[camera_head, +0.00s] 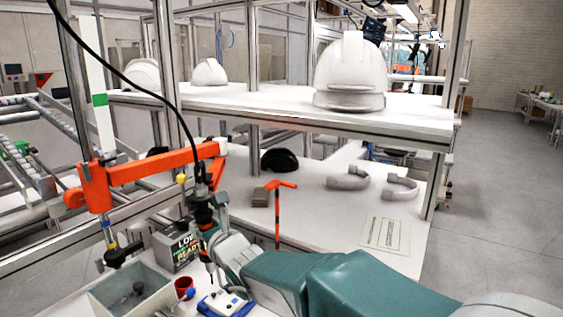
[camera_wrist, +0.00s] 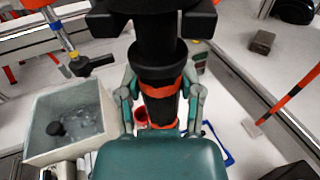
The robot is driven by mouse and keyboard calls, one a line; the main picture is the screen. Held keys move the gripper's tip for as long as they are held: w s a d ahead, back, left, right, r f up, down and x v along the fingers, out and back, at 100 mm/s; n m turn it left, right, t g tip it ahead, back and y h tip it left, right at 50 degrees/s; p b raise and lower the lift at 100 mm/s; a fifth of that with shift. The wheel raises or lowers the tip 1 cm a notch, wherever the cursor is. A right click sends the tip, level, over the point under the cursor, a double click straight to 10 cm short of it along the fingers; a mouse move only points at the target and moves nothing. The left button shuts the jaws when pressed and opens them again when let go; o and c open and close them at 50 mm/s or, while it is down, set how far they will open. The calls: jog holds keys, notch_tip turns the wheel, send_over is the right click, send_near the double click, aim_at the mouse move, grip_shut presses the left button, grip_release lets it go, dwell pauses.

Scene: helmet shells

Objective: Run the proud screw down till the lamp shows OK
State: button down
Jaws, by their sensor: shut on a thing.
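My gripper (camera_head: 211,236) is shut on a black power screwdriver (camera_head: 203,213) that hangs upright from a cable under an orange arm. In the wrist view the fingers of my gripper (camera_wrist: 161,112) close on both sides of the screwdriver's red-banded body (camera_wrist: 160,88). Its thin bit points down close above a white part in a blue fixture (camera_head: 224,303). I cannot tell whether the bit touches a screw; the screw is too small to make out. A lamp box (camera_head: 181,249) behind shows text that looks like LOW, with READY in green below.
A grey bin (camera_head: 106,297) with dark items stands left of the fixture, with a red cup (camera_head: 184,288) between them. An orange swing arm (camera_head: 150,167) spans above. White helmet shells (camera_head: 349,75) stand on the upper shelf.

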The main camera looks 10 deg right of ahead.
jog(key=shift+f, duration=2.55)
dwell(2.2)
jog(key=shift+r, duration=3.2)
